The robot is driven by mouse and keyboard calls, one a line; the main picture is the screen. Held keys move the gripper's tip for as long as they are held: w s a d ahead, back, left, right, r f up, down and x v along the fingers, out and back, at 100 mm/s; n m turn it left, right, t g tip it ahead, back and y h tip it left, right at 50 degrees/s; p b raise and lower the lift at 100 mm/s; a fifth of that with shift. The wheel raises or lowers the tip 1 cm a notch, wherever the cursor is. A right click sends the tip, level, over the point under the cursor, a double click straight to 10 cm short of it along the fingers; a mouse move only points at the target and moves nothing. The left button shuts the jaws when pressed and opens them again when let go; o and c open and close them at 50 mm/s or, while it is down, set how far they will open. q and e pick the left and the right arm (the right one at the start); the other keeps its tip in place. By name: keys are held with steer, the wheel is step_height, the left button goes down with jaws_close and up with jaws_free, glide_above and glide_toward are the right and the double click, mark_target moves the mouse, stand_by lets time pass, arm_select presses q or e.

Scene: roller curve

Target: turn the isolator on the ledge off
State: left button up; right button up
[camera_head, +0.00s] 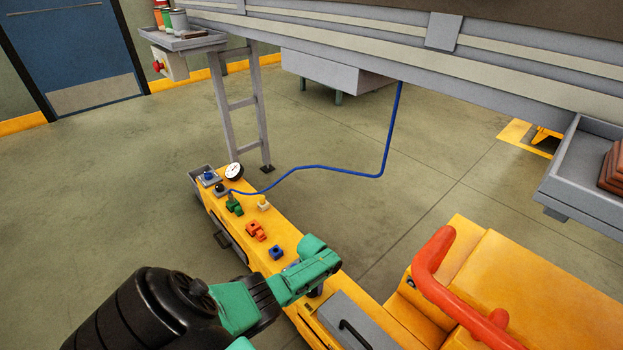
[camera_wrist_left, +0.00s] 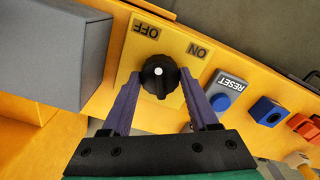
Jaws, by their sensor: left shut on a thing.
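The isolator is a black round knob (camera_wrist_left: 159,75) with a white dot, on a yellow plate (camera_wrist_left: 140,55) marked OFF and ON. In the left wrist view OFF is above the knob and ON is up to its right; both read upside down. I cannot tell which mark the knob points at. My left gripper (camera_wrist_left: 160,88) has one purple finger on each side of the knob and is shut on it. My right gripper is not in view.
Beside the plate are a RESET label (camera_wrist_left: 228,84) with a blue button (camera_wrist_left: 220,102) and another blue fitting (camera_wrist_left: 267,111). A grey box (camera_wrist_left: 50,50) stands on the other side. Along the ledge are orange (camera_head: 256,232) and green (camera_head: 234,206) fittings and a gauge (camera_head: 234,171) near a blue hose (camera_head: 330,168).

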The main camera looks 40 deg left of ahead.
arm_select(q)
steer(key=shift+n+p, duration=0.3)
steer(key=shift+n, duration=1.5)
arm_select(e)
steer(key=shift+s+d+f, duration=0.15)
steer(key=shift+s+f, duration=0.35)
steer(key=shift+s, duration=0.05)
arm_select(q)
steer(key=o, duration=1.4)
